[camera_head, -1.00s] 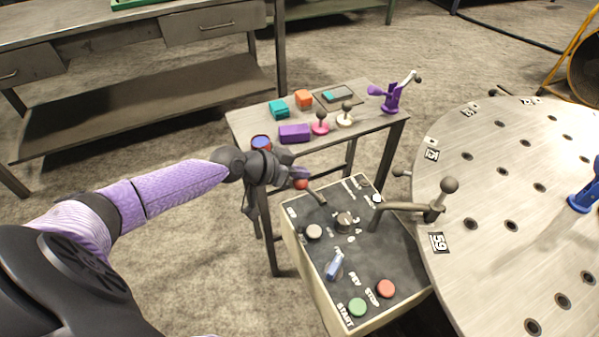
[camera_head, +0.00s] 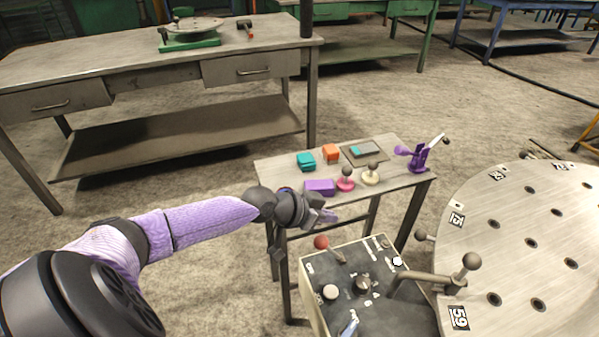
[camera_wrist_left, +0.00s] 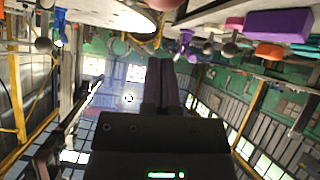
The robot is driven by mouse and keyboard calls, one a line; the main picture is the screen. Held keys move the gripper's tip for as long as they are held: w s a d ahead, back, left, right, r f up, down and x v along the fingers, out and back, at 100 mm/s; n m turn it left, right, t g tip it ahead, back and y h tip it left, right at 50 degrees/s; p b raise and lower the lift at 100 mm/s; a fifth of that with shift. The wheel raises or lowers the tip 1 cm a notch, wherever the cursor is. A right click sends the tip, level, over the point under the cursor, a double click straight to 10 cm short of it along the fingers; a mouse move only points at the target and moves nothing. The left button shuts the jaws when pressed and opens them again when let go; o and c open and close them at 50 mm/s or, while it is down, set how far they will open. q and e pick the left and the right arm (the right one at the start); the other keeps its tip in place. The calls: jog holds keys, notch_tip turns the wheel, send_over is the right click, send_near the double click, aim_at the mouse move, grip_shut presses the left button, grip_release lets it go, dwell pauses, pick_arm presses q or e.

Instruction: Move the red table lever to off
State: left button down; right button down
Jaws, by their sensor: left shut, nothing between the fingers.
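The red lever (camera_head: 321,242) has a round red knob on a thin stem. It stands at the far left corner of the dark control panel (camera_head: 320,312) and leans toward the left and back. My left gripper (camera_head: 329,215) is just above and behind the red knob in the head view, apart from it. Its fingers are shut and empty; they also show in the left wrist view (camera_wrist_left: 162,80). A red patch (camera_wrist_left: 165,4) at that view's top edge may be the knob. The label beside the lever is too small to read. My right gripper is not in view.
A small table (camera_head: 272,172) behind the panel holds a purple block (camera_head: 319,187), teal and orange blocks, knobbed pieces and a purple clamp (camera_head: 419,157). A round perforated table (camera_head: 510,235) stands at right. A crank handle (camera_head: 425,280) crosses the panel's right side.

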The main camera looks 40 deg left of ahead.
pick_arm(q)
jog(key=s+a+r, duration=0.3)
jog(key=s, duration=0.5)
jog(key=shift+a+r+p, duration=0.15)
jog(key=shift+a+p, duration=0.1)
jog(key=shift+p, duration=0.1)
